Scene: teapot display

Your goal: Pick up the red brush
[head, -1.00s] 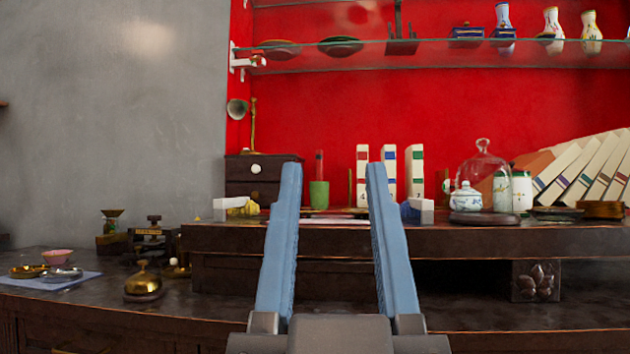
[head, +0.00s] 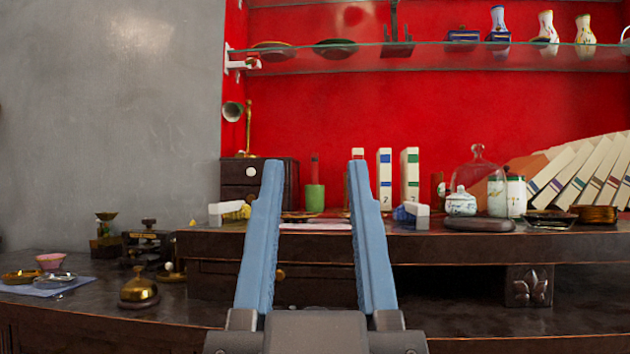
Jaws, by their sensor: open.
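A thin dark red upright stick, likely the red brush (head: 315,165), stands in a green cup (head: 315,198) on the raised shelf of the dark wooden counter. It is hard to make out against the red wall. My gripper (head: 314,168) points forward with its two blue fingers spread open and nothing between them. In the picture, the cup and the brush show between the fingers, near the middle of the gap. They look farther away than the fingertips, and I see no contact.
White-and-yellow (head: 229,211) and white-and-blue (head: 411,214) items lie either side of the cup. Upright books (head: 385,178) and a small drawer chest (head: 240,185) stand behind. A glass dome (head: 477,180) stands right; a brass bell (head: 138,290) sits lower left. A glass shelf (head: 430,57) spans above.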

